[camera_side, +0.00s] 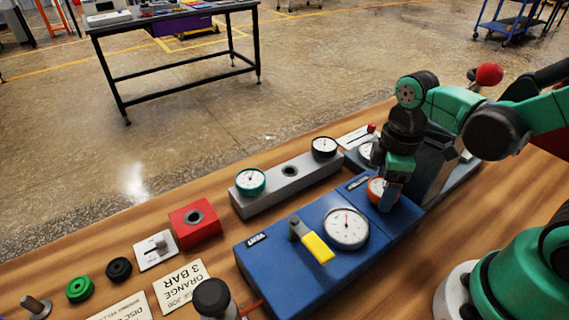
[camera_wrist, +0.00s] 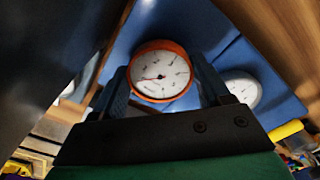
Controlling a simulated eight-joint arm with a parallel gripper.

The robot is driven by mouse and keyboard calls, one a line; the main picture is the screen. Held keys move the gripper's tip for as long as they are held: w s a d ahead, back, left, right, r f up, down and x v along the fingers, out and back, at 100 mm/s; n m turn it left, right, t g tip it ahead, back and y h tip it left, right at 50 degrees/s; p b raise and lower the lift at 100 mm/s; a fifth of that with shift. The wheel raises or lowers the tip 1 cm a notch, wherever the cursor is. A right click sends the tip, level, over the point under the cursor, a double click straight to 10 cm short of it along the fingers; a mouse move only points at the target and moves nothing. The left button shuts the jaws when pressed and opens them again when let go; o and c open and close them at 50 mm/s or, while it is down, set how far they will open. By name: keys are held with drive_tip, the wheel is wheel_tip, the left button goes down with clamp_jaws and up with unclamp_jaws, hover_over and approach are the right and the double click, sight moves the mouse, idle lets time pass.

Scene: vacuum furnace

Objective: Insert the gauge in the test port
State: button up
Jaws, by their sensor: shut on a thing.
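My gripper (camera_side: 384,192) is shut on an orange-rimmed gauge (camera_side: 376,189) with a white dial. In the wrist view the orange gauge (camera_wrist: 161,74) sits between the two fingers, dial facing the camera. The gauge is at the right part of the blue block (camera_side: 290,268), beside a small label (camera_side: 357,182) too small to read. The test port is not visible; the gripper and gauge may cover it. I cannot tell whether the gauge's stem is in a hole or above the block.
A large white gauge (camera_side: 346,228) and a yellow-handled lever (camera_side: 317,247) stand on the blue block. Behind is a grey rack (camera_side: 270,198) with a teal gauge (camera_side: 251,181), a black gauge (camera_side: 324,147) and an empty hole between. A red block (camera_side: 195,223) stands left.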

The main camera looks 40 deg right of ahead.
drive_tip(key=shift+f, duration=0.2)
idle(0.3)
drive_tip(key=o, duration=1.3)
drive_tip(key=shift+o, duration=0.2)
drive_tip(key=shift+r, duration=0.1)
drive_tip(key=shift+r, duration=2.9)
drive_tip(key=m+t, duration=0.1)
drive_tip(key=w+m+t, duration=0.1)
drive_tip(key=m, duration=0.1)
drive_tip(key=shift+w+a+r+t, duration=0.15)
drive_tip(key=shift+a+r+t, duration=0.05)
drive_tip(key=shift+t, duration=0.2)
drive_tip(key=shift+w+a+r+m+t, duration=0.1)
drive_tip(key=shift+w+r+m+t, duration=0.25)
drive_tip(key=shift+m+t, duration=0.55)
drive_tip(key=shift+w+a+r+m+t, duration=0.1)
drive_tip(key=shift+w+r+m+t, duration=0.3)
drive_tip(key=shift+m, duration=0.7)
drive_tip(key=shift+w+a+r+m+t, duration=0.15)
drive_tip(key=shift+w+m+t, duration=0.3)
drive_tip(key=shift+m+t, duration=0.5)
